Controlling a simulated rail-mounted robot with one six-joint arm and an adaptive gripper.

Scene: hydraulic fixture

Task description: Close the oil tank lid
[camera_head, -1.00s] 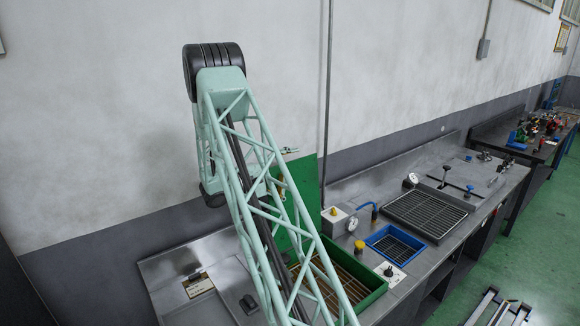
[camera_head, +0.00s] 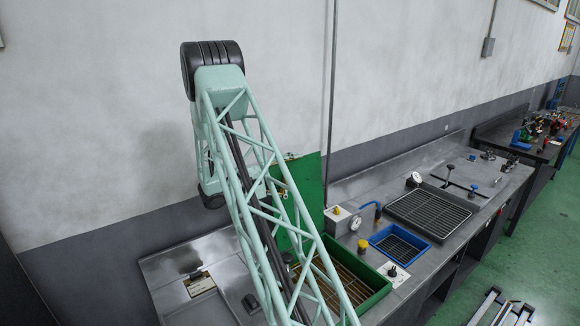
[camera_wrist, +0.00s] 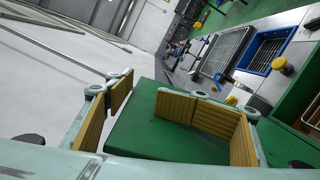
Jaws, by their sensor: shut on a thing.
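The oil tank lid (camera_head: 309,178) is a flat green plate. It stands raised and steeply tilted behind the green oil tank (camera_head: 378,297), close to the wall, in the head view. My arm hides part of the lid and tank. In the wrist view the lid (camera_wrist: 150,138) fills the space between my fingers. My gripper (camera_wrist: 165,112), with ribbed yellow-brown pads, is shut on the lid. The exact contact is hard to make out. In the head view my gripper is mostly hidden behind the arm. The tank is open, with a grate inside.
Right of the tank are a blue tray (camera_head: 399,244), a yellow knob (camera_head: 362,246), a white box with a gauge (camera_head: 340,220) and a larger grated basin (camera_head: 430,211). The wall (camera_head: 100,120) rises close behind.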

